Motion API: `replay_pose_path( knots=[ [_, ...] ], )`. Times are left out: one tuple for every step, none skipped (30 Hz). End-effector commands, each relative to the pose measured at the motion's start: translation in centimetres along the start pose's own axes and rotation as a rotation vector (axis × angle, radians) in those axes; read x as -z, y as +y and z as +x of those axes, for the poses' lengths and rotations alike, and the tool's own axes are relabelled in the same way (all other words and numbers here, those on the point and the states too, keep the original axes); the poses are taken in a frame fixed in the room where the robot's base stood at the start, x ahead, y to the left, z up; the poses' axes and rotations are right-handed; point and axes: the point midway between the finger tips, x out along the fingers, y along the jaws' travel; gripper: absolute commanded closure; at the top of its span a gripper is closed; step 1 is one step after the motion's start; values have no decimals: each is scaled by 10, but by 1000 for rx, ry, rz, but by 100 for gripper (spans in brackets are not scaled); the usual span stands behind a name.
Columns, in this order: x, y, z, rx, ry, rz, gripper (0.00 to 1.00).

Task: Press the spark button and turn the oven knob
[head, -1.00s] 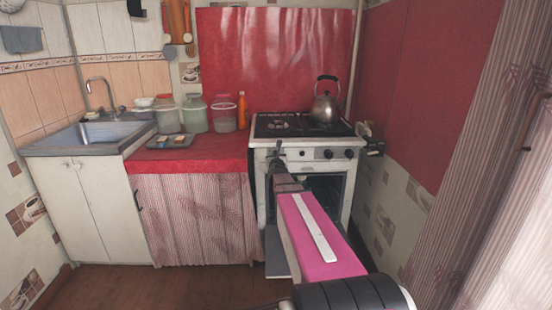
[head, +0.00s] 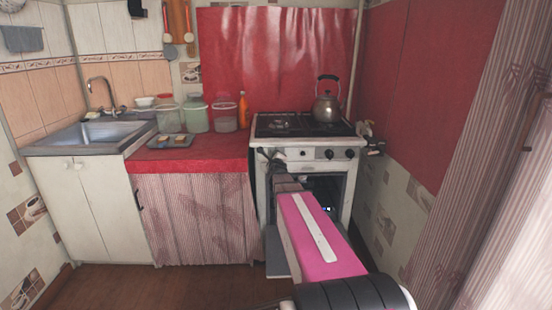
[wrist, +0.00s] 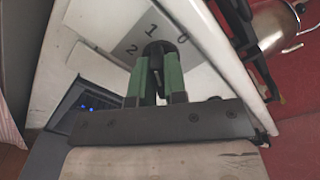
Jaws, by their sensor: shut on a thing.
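The white stove (head: 335,141) stands at the back with its control panel facing me. My gripper (head: 268,157) is at the left end of that panel. In the wrist view my gripper (wrist: 157,72) has its green fingers shut on a dark knob (wrist: 155,50). Markings 0, 1 and 2 show on the plate (wrist: 128,38) around it. In the head view this knob is hidden behind my gripper. Two other dark knobs (head: 328,154) sit to the right. I cannot clearly make out the spark button.
A kettle (head: 326,106) stands on the stovetop. Left of the stove is a red counter (head: 215,160) with jars and an orange bottle (head: 243,110), then the sink (head: 92,133). A red wall (head: 410,110) is close on the right. Floor is clear at front left.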

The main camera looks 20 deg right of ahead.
Motion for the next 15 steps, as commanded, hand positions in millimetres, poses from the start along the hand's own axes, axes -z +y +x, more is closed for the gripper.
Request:
replay_pose_path(
  knots=[
    [0, 1, 0, -1, 0, -43, 100],
    [0, 1, 0, -1, 0, -72, 100],
    [0, 1, 0, -1, 0, -110, 100],
    [0, 1, 0, -1, 0, -138, 100],
    [0, 1, 0, -1, 0, -167, 100],
    [0, 1, 0, -1, 0, -205, 100],
    [0, 2, 0, -1, 0, -233, 100],
    [0, 2, 0, -1, 0, -262, 100],
    [0, 2, 0, -1, 0, -300, 100],
    [0, 2, 0, -1, 0, -328, 100],
    [0, 2, 0, -1, 0, -357, 100],
    [0, 2, 0, -1, 0, -395, 100],
    [0, 2, 0, -1, 0, -423, 100],
    [0, 2, 0, -1, 0, -452, 100],
    [0, 3, 0, -1, 0, -490, 100]
  ],
)
